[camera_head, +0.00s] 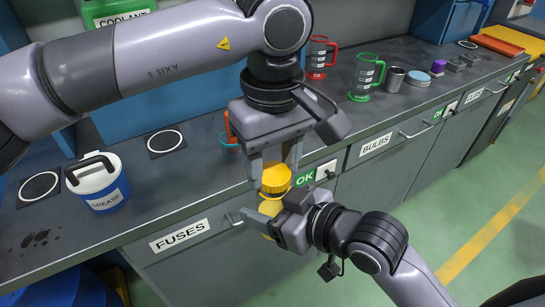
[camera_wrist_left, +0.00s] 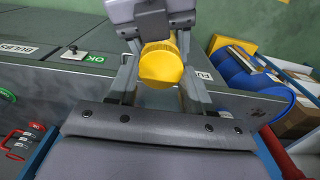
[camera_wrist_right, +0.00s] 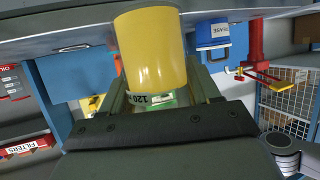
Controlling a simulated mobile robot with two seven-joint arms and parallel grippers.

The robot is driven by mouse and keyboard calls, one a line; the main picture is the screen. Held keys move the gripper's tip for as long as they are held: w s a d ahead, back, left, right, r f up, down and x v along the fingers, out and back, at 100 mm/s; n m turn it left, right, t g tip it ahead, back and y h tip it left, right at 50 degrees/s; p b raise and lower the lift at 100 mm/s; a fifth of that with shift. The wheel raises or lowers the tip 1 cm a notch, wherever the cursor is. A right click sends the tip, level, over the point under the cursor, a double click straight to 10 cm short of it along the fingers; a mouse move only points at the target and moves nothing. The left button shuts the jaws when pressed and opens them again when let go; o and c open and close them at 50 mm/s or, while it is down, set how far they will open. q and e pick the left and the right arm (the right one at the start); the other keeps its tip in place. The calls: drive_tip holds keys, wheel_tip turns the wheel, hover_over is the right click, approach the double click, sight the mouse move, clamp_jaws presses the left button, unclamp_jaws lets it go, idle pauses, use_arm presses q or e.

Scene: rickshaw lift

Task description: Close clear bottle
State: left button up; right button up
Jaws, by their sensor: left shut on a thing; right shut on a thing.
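My left gripper (camera_head: 274,176) is shut on a yellow cap (camera_head: 277,179). The cap also shows between its fingers in the left wrist view (camera_wrist_left: 161,65). My right gripper (camera_head: 266,219) is shut on a bottle (camera_head: 270,208) just below the cap, in front of the bench. In the right wrist view the bottle (camera_wrist_right: 151,50) is large and yellow, with a marking band near the fingers. The cap is close above the bottle, but I cannot tell whether they touch. The right gripper's fingers partly hide the bottle.
The grey bench (camera_head: 205,165) runs behind both grippers. A blue-and-white grease tub (camera_head: 103,190) stands at left. A red jug (camera_head: 318,58), a green jug (camera_head: 364,78) and a metal cup (camera_head: 393,79) stand farther right. The green floor in front is clear.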

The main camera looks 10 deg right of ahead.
use_arm(q)
drive_tip(key=shift+f, duration=0.4)
drive_tip(key=shift+m, duration=1.6)
drive_tip(key=o, duration=1)
drive_tip(key=shift+r, duration=2.3)
drive_tip(key=shift+c, duration=0.4)
